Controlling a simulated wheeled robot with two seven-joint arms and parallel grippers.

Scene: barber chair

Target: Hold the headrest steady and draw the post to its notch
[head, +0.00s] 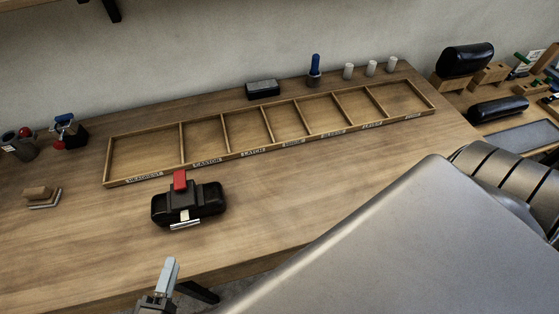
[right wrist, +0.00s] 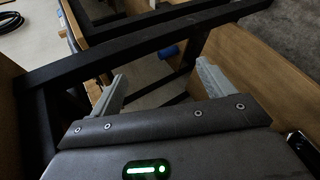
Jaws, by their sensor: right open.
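The headrest (head: 212,199) is a black padded block lying on the wooden bench, in front of the divided tray. A red lever (head: 180,181) stands up from its dark central bracket. A short bright metal piece, which looks like the post (head: 185,223), shows at its near side. My left gripper (head: 168,272) is at the bottom of the head view, near the bench's front edge, apart from the headrest; its fingers overlap, so I cannot tell its opening. My right gripper (right wrist: 160,85) is open and empty in the right wrist view, among dark frame bars.
A wooden tray (head: 181,150) with labelled, empty compartments lies behind the headrest. Several small parts stand along the back, including a blue-handled tool (head: 315,68). A small block (head: 37,193) lies at left. Black pads (head: 466,60) are at far right. Bench beside the headrest is clear.

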